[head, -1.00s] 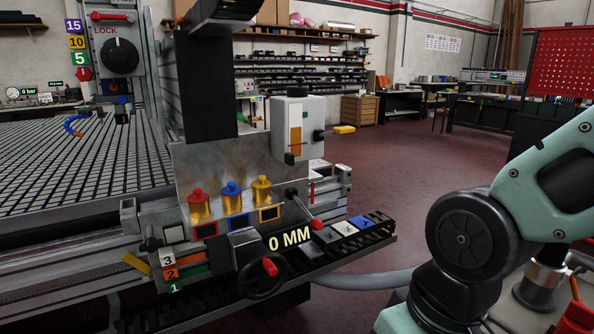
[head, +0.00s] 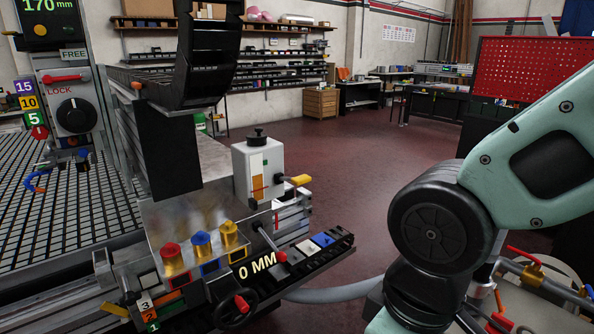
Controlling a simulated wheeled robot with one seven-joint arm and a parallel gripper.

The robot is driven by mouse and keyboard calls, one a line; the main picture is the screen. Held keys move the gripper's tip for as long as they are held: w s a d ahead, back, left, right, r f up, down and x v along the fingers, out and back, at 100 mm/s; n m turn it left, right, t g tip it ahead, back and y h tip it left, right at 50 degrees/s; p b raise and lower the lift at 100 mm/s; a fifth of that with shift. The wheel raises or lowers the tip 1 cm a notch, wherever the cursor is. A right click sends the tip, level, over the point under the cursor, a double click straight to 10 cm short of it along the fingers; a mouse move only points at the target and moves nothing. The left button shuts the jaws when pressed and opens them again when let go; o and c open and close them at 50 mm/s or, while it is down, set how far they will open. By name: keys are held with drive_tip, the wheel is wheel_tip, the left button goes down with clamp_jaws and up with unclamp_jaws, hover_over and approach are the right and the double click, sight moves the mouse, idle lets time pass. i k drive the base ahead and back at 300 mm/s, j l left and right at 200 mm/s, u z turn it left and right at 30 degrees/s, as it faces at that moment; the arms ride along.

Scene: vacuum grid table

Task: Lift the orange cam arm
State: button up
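A white box-shaped unit (head: 243,176) stands on the rail behind the 0 MM block, with a black knob on top and an orange strip (head: 257,187) on its face. A yellow-orange lever (head: 300,181) sticks out to its right. A small orange bar (head: 169,299) lies beside the label 2 at the lower left, partly hidden between other parts. I cannot tell for certain which of these is the orange cam arm. My arm fills the right side, apart from all of them, and my gripper is out of view.
The slatted grid table (head: 60,235) is at the left, below a LOCK/FREE dial panel (head: 73,115). A handwheel (head: 236,308) and red, blue and yellow plungers (head: 201,244) sit at the front. The floor (head: 350,165) is open beyond the table.

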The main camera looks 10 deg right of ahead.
sight(502, 309)
drive_tip(key=i+z, duration=0.1)
drive_tip(key=z, duration=1.15)
